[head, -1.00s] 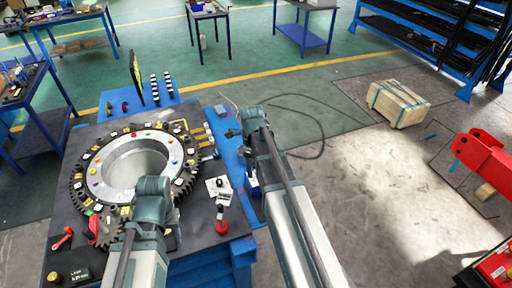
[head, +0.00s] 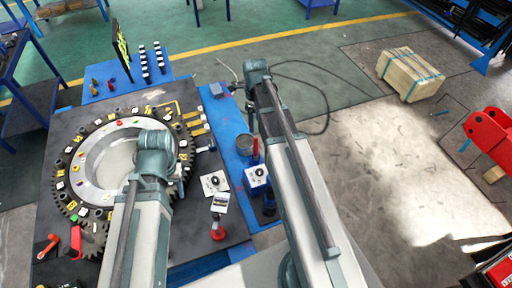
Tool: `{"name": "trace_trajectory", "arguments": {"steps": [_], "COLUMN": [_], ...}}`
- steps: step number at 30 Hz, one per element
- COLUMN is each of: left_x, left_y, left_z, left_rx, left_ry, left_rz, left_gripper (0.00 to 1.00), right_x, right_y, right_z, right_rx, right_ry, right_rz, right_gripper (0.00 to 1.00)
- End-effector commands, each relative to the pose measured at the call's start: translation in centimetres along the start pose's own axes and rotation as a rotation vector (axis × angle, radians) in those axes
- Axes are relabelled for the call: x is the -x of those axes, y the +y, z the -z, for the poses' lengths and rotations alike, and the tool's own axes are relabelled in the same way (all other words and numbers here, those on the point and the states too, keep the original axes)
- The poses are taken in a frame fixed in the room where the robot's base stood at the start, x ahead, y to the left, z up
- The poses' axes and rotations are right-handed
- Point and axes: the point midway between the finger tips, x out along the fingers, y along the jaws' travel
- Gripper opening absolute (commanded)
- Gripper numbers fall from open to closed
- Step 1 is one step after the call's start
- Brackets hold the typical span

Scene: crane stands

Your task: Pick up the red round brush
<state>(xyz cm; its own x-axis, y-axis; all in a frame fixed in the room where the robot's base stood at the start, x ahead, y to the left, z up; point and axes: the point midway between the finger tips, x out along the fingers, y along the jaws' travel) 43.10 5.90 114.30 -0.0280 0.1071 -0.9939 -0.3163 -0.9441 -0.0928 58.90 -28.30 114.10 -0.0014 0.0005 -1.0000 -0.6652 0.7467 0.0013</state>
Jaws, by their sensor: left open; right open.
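A small upright piece with a red round base (head: 218,232) and a white and black upper part stands at the front right of the dark bench top (head: 228,208). A red upright handle (head: 256,149) stands on the blue strip to its right. I cannot tell for sure which is the brush. My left arm's wrist is over the toothed ring (head: 88,200); its gripper is hidden beneath. My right gripper (head: 249,118) is partly hidden by its own arm. It is open, above the blue strip and beyond the red handle, touching neither.
A dark cup (head: 243,143) stands near the red handle. Black and white posts (head: 151,65) and a yellow-black panel (head: 120,42) stand at the back. A wooden crate (head: 408,74) sits on the open floor.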

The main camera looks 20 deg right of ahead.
Motion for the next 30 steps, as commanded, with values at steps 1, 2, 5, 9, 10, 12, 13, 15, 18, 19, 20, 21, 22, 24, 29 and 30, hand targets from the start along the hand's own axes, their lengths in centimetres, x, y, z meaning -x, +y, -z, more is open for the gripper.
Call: {"name": "trace_trajectory", "arguments": {"steps": [1, 2, 5, 9, 10, 12, 13, 15, 18, 19, 20, 21, 22, 24, 29, 30], "left_x": [-0.1, -0.2, -0.8, -2.3, -2.7, -3.7, -4.2, -5.2, -6.5, -7.0, -7.4, -7.8, -8.1, -8.6, -8.6, -8.6], "left_y": [0.0, 0.0, 0.1, 0.2, 0.2, 0.3, 0.4, 0.5, 0.6, 0.6, 0.7, 0.7, 0.7, 0.8, 0.8, 0.8], "left_z": [0.0, 0.0, 0.0, 0.2, 0.2, 0.2, 0.3, 0.3, 0.4, 0.5, 0.5, 0.5, 0.5, 0.5, 0.5, 0.5], "left_rx": [0.0, 0.0, 0.001, 0.002, 0.002, 0.003, 0.002, 0.0, -0.002, -0.003, -0.004, -0.006, -0.007, -0.008, -0.01, -0.01], "left_ry": [0.0, 0.0, 0.0, 0.001, 0.001, 0.001, 0.001, 0.002, 0.002, 0.002, 0.002, 0.002, 0.002, 0.002, 0.001, 0.001], "left_rz": [0.0, 0.0, 0.0, 0.0, 0.0, 0.0, 0.0, 0.001, 0.001, 0.001, 0.001, 0.002, 0.002, 0.002, 0.002, 0.002], "left_gripper": [0.5, 0.5, 0.5, 0.5, 0.5, 0.5, 0.5, 0.5, 0.5, 0.5, 0.5, 0.5, 0.5, 0.5, 0.5, 0.5], "right_x": [-0.1, -0.2, -0.8, -2.3, -2.7, -3.8, -4.2, -5.2, -6.6, -7.0, -7.4, -7.9, -8.2, -8.7, -8.7, -8.6], "right_y": [0.0, 0.0, 0.0, 0.0, 0.0, 0.0, 0.0, 0.0, 0.0, 0.0, 0.0, 0.0, 0.0, 0.0, 0.0, 0.0], "right_z": [0.0, 0.0, 0.0, 0.0, 0.0, 0.0, 0.0, 0.0, 0.0, 0.0, 0.0, 0.0, 0.0, 0.0, 0.0, 0.0], "right_rx": [0.0, 0.0, 0.0, 0.0, 0.0, 0.0, 0.0, 0.0, 0.0, 0.0, 0.0, 0.0, 0.0, 0.0, 0.0, 0.0], "right_ry": [0.0, 0.0, 0.0, 0.0, 0.0, 0.0, 0.0, 0.0, 0.0, 0.0, 0.0, 0.0, 0.0, 0.0, 0.0, 0.0], "right_rz": [0.0, 0.0, 0.0, 0.0, 0.0, 0.0, 0.0, 0.0, 0.0, 0.0, 0.0, 0.0, 0.0, 0.0, 0.0, 0.0], "right_gripper": [0.64, 0.64, 0.64, 0.64, 0.64, 0.64, 0.64, 0.64, 0.64, 0.64, 0.64, 0.64, 0.64, 0.64, 0.64, 0.64]}}
